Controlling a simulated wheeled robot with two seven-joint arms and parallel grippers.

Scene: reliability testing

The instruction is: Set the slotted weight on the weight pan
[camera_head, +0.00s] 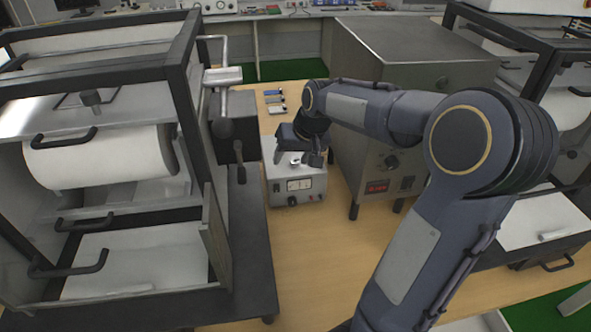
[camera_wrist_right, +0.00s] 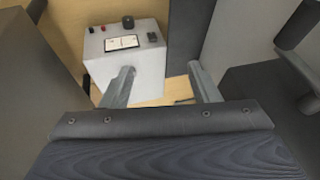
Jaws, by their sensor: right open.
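My right gripper (camera_head: 298,158) is open over the top of a small grey-white box (camera_head: 279,187) with a front panel, in the middle of the table. A small pale round thing (camera_head: 295,162) shows on the box top by the fingers; I cannot tell whether it is the slotted weight or the weight pan. In the right wrist view the two fingers of the gripper (camera_wrist_right: 162,84) are spread apart with nothing seen between them. The box (camera_wrist_right: 150,68) shows beyond them with its panel and knobs. My left gripper is not in view.
A large metal cabinet (camera_head: 414,60) on legs stands close to the right of the box. A dark-framed machine with a white roller (camera_head: 100,157) stands close on the left. Several small items (camera_head: 274,100) lie behind. The table front (camera_head: 305,265) is bare.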

